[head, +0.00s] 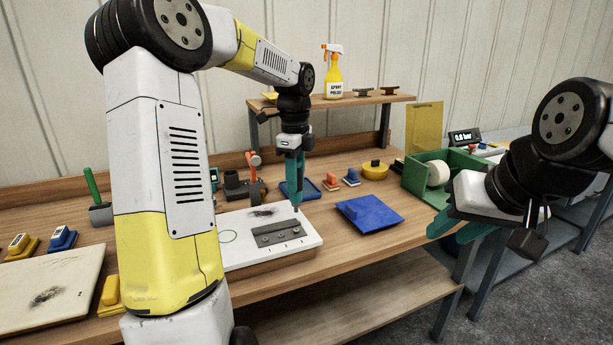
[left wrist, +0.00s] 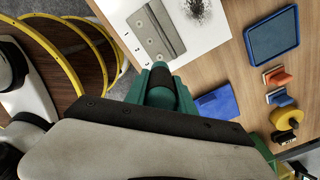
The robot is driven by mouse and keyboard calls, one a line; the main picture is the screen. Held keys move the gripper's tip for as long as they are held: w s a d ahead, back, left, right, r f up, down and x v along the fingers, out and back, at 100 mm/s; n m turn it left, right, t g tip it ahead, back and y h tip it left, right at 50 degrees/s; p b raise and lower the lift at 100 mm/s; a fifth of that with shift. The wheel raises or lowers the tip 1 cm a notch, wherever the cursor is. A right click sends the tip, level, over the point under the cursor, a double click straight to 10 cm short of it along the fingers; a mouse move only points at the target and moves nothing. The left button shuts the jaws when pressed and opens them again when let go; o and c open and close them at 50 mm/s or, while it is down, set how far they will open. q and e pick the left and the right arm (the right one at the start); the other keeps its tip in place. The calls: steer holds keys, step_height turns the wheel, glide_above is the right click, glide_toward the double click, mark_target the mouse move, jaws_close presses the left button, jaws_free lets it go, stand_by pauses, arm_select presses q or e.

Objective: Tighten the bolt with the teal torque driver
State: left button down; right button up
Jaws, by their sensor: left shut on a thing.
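The white board (head: 300,252) lies on the bench with a grey metal strip (head: 277,235) on it. Several small bolt heads sit along the strip, one of them the bolt (head: 281,233). My left gripper (head: 293,178) points down above the board's back right part, shut on the teal torque driver (head: 296,207). In the left wrist view the driver (left wrist: 161,78) sits between the green fingers, near the strip (left wrist: 156,34). My right gripper (head: 455,229) is open and empty at the right, off the bench front.
A blue pad (head: 370,213) lies right of the board. A green crate (head: 433,182) stands at the bench's right end. A spray bottle (head: 333,75) stands on the shelf.

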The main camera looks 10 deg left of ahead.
mark_target(296, 199)
arm_select(q)
steer(key=shift+f, duration=2.7)
steer(key=shift+f, duration=0.55)
steer(key=shift+r, duration=0.15)
stand_by(0.6)
steer(key=shift+r, duration=2.95)
